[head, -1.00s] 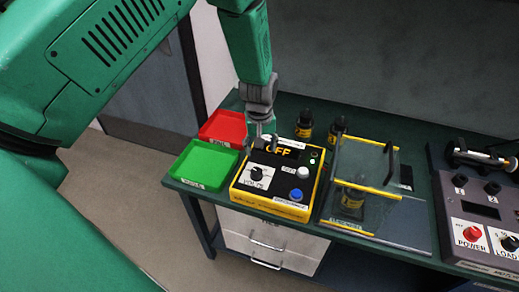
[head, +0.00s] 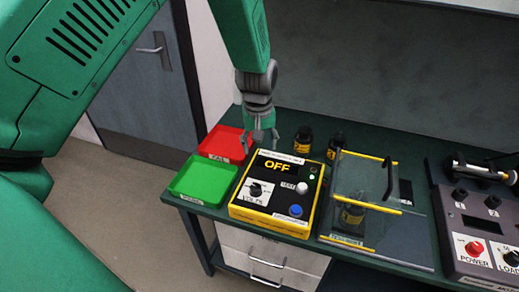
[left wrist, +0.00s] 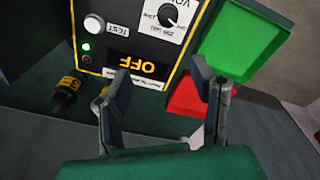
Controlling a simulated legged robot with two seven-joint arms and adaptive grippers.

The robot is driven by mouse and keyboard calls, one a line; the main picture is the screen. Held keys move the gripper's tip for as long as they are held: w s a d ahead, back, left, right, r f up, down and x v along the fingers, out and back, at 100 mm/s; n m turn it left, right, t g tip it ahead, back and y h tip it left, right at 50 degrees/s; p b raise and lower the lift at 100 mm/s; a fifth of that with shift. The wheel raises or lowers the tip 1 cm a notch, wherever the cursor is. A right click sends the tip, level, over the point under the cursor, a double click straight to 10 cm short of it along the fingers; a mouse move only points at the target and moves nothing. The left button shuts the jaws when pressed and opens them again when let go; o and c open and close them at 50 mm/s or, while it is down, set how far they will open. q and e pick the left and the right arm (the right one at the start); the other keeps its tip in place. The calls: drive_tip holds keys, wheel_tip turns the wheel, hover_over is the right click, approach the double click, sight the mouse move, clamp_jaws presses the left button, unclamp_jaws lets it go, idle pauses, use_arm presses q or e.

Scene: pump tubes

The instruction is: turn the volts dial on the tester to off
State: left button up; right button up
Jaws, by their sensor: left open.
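The tester (head: 277,193) is a yellow-edged box with a black and white face on the green bench. Its display (head: 277,166) reads OFF. The volts dial (head: 256,189) is a black knob on a white plate at the lower left of the face; it also shows upside down in the left wrist view (left wrist: 168,15). My left gripper (head: 262,146) is open and empty, above the tester's back left edge, apart from the dial. In the left wrist view its two fingers (left wrist: 162,85) straddle the display end of the tester. My right gripper is not in view.
A red tray (head: 224,143) and a green tray (head: 203,181) lie left of the tester. Dark bottles (head: 303,140) stand behind it. A clear guard with yellow bars (head: 364,206) and a grey power unit (head: 480,235) stand to the right.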

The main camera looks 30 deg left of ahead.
use_arm(q)
drive_tip(key=shift+a+r, duration=0.35)
drive_tip(key=shift+a, duration=0.15)
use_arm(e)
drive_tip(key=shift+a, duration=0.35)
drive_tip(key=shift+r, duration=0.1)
use_arm(q)
wheel_tip(320, 180, up, 12)
drive_tip(key=shift+s, duration=0.35)
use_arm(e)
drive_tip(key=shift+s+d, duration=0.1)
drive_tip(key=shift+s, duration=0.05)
use_arm(q)
drive_tip(key=shift+d+f, duration=0.1)
